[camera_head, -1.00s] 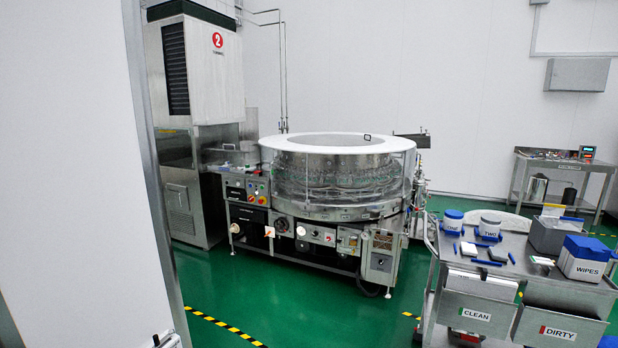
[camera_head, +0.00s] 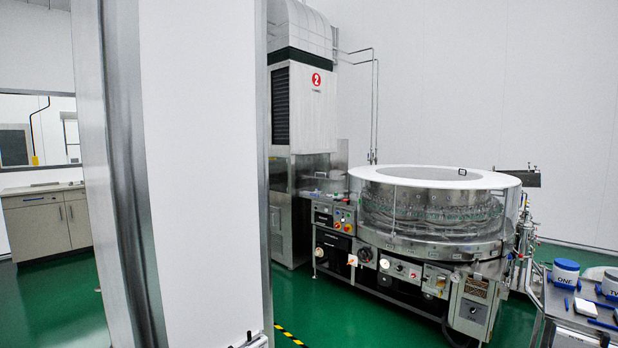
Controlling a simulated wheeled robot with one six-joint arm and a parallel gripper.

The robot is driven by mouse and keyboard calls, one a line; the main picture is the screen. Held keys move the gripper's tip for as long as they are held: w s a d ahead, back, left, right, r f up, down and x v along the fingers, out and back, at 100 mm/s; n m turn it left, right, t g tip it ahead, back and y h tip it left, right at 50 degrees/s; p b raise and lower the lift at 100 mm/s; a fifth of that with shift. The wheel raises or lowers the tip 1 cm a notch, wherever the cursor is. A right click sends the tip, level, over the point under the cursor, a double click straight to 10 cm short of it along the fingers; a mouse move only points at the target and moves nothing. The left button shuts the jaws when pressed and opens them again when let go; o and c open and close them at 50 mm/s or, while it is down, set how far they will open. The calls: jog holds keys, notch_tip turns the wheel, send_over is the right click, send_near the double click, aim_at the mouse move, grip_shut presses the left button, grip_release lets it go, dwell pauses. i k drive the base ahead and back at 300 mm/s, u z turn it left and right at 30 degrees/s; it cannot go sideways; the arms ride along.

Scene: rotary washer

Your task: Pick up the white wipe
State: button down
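I cannot make out the white wipe for certain in this view. A small white-topped item (camera_head: 585,307) lies on the steel cart (camera_head: 560,328) at the lower right edge; I cannot tell whether it is a wipe. The right part of the cart, with the wipes box seen earlier, is outside the picture.
The round washer (camera_head: 435,215) stands right of centre, with a tall steel cabinet (camera_head: 303,110) behind it. A white wall panel (camera_head: 200,170) fills the left foreground. Blue-lidded tub ONE (camera_head: 565,273) stands on the cart. Green floor (camera_head: 330,310) shows before the washer.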

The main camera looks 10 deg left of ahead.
aim_at(582, 306)
jog(key=z, duration=0.75)
jog(key=i, duration=0.85)
jog(key=z, duration=0.85)
jog(key=i, duration=0.85)
jog(key=u, duration=0.45)
jog(key=i, duration=0.85)
jog(key=u, duration=0.55)
